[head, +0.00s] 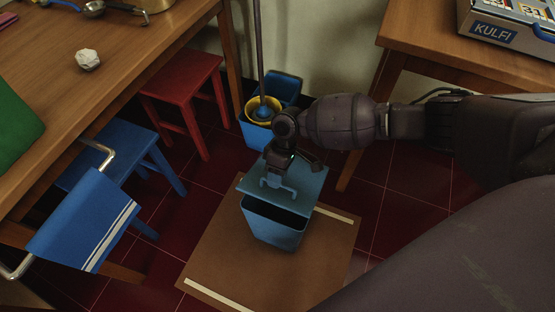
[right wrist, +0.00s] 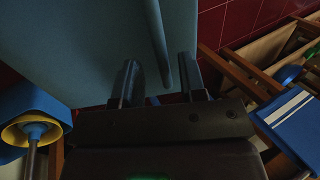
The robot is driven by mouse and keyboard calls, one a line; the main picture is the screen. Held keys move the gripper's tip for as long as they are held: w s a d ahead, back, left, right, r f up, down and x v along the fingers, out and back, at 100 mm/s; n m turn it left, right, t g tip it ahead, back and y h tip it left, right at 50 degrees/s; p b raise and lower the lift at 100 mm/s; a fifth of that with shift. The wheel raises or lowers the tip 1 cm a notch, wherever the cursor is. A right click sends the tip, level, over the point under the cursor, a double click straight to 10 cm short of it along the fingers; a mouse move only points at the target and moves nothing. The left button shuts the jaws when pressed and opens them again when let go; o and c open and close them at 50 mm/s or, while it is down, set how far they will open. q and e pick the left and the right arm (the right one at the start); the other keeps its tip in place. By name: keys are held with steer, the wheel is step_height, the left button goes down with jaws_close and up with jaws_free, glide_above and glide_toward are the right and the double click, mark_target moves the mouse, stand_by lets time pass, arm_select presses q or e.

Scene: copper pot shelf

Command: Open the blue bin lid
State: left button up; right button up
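The blue bin (head: 275,230) stands upright on a brown mat on the floor. Its lighter blue lid (head: 309,190) is tilted, and a dark opening shows between the lid and the bin's front rim. A bar handle (head: 279,184) shows on the lid. My right gripper (head: 290,163) is at the lid's far part, close to the handle. In the right wrist view, the lid (right wrist: 95,45) fills the upper left, and the fingers of my right gripper (right wrist: 160,82) are apart, with a bar (right wrist: 158,45) near them. Contact is unclear. My left gripper is not in view.
A blue bucket with a yellow wringer (head: 261,108) and mop stands behind the bin. A red stool (head: 184,90) and blue stool (head: 115,150) are left, beside a wooden table (head: 110,65). A blue towel (head: 85,220) hangs on a rail. Another table (head: 425,28) is right.

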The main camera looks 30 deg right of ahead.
steer(key=shift+w+d+r, duration=0.15)
steer(key=shift+w+r, duration=0.1)
steer(key=shift+r, duration=0.25)
arm_select(q)
steer(key=p, duration=0.1)
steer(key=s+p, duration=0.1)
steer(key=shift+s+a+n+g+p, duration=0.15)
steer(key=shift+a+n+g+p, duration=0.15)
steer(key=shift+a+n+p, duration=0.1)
arm_select(e)
steer(key=v, duration=0.9)
steer(key=shift+d+r, duration=0.25)
